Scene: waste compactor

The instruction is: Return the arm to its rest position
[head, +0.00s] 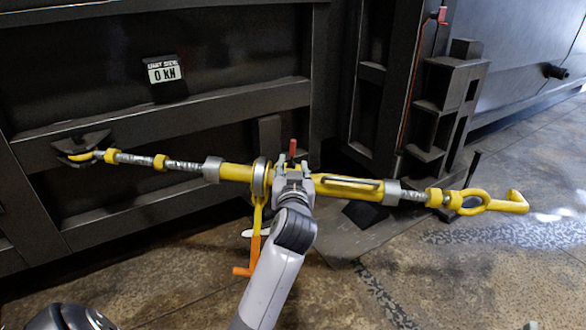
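My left arm (276,265) reaches up from the bottom centre of the head view. Its gripper (292,172) is at the middle of a long yellow and grey turnbuckle-like tensioner (340,185), between a round ratchet ring and the slotted yellow body. The gripper overlaps the tensioner in the picture. I cannot tell whether it touches or grips it, as the fingers are small and partly hidden. An orange-ended yellow handle (254,240) hangs below the ring. My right gripper is not in view.
The tensioner's left hook (82,156) is at a bracket on the dark compactor wall (240,50). Its right hook (508,204) extends over the floor. The lower-right floor is open.

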